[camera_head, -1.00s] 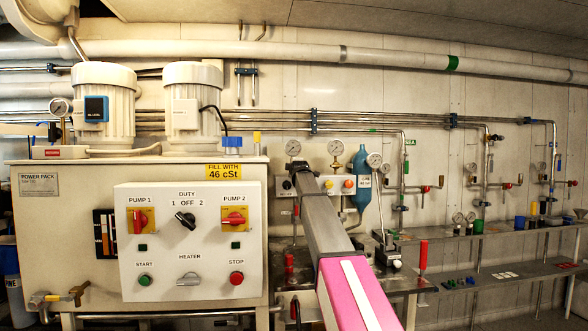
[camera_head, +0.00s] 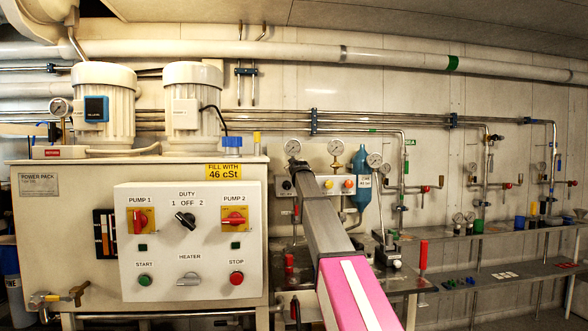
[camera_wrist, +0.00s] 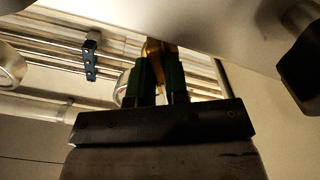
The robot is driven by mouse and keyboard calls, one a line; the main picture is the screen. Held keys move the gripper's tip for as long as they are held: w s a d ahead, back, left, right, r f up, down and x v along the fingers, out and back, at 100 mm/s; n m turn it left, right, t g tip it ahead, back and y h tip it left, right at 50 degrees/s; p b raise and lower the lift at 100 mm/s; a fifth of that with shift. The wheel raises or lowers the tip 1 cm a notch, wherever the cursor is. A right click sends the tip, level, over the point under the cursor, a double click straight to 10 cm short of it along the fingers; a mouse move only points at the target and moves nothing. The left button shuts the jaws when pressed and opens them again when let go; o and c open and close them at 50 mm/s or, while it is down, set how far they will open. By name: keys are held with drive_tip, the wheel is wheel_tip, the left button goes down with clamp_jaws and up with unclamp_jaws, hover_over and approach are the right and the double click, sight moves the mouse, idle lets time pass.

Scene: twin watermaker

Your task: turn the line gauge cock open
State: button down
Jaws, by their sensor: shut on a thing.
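In the wrist view, my gripper (camera_wrist: 164,72) has its two dark green fingers shut on a small brass piece (camera_wrist: 154,47), seemingly the line gauge cock's handle. A round gauge (camera_wrist: 122,88) shows partly behind the fingers. In the head view, my arm reaches to the panel just below the left small gauge (camera_head: 293,147). The arm's far end hides the fingers and the cock there. I cannot tell the cock's angle.
The power pack's control box (camera_head: 190,240) stands left of my arm. A blue bottle (camera_head: 361,175) and another gauge (camera_head: 336,147) are close on the right. Steel pipes (camera_wrist: 40,60) and a blue clamp (camera_wrist: 91,56) lie behind the gripper.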

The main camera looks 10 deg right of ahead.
drive_tip(key=m, duration=0.5)
drive_tip(key=shift+m, duration=0.4)
idle(0.4)
drive_tip(key=c, duration=1.1)
unclamp_jaws()
drive_tip(key=s, duration=1)
drive_tip(key=shift+s, duration=0.4)
